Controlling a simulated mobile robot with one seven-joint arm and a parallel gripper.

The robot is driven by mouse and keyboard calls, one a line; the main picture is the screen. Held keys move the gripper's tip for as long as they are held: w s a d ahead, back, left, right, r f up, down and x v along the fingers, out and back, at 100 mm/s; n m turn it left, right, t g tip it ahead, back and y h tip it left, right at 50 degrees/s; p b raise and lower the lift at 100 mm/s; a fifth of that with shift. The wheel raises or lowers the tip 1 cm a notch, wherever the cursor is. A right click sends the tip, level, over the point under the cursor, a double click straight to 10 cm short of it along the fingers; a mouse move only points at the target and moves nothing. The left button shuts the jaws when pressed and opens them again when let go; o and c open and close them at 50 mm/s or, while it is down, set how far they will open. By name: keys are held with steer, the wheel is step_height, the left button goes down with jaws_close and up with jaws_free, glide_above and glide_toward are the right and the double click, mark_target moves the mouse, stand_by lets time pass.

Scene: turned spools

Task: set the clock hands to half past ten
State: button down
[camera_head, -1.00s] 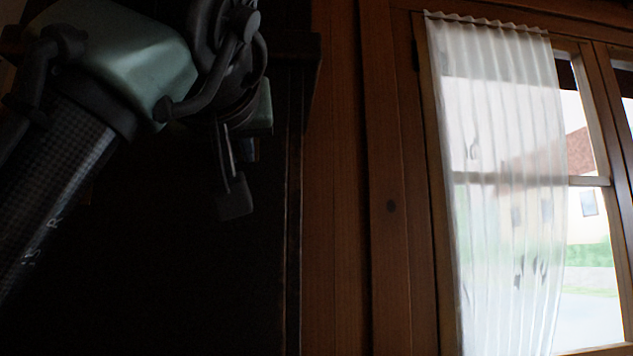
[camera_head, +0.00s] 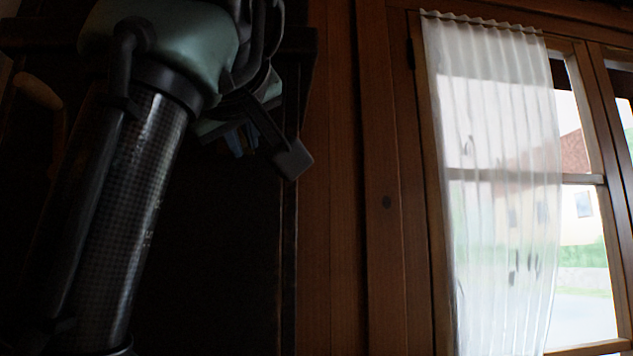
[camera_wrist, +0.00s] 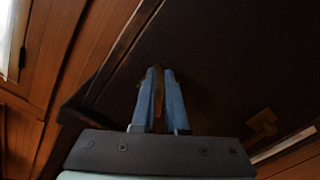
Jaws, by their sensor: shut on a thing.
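My gripper (camera_wrist: 160,100) shows in the wrist view with its two blue fingers close together. A thin orange-brown piece (camera_wrist: 158,88) is between them, and the fingers are shut on it. I cannot tell whether it is a clock hand. Beyond it is a large dark panel (camera_wrist: 210,60). A dull gold-brown shape (camera_wrist: 262,125) shows on the panel at the right; I cannot tell what it is. In the head view my gripper (camera_head: 240,140) is partly hidden by my own arm, in front of the dark area. No clock face or numerals can be made out.
A wooden wall with upright boards (camera_head: 335,200) stands right of the dark area. Farther right is a window with a white curtain (camera_head: 490,190). A dim rounded brown edge (camera_head: 40,90) shows at the far left. The dark area is hard to read.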

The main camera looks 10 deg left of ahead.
steer(key=shift+w+d+r+n+p, duration=0.15)
steer(key=shift+r+n+p, duration=0.25)
steer(key=shift+n, duration=1.5)
steer(key=shift+d+r+n+p, duration=0.25)
steer(key=shift+n+p, duration=0.25)
steer(key=shift+n, duration=1.4)
steer(key=shift+w+d+r+n+p, duration=0.1)
steer(key=shift+r+n+p, duration=0.3)
steer(key=shift+n, duration=1.5)
steer(key=shift+s+n, duration=0.1)
steer(key=shift+n, duration=0.2)
steer(key=c, duration=0.9)
jaws_free()
steer(key=shift+c, duration=0.2)
steer(key=b+v, duration=0.5)
steer(key=v, duration=0.8)
steer(key=shift+b, duration=0.35)
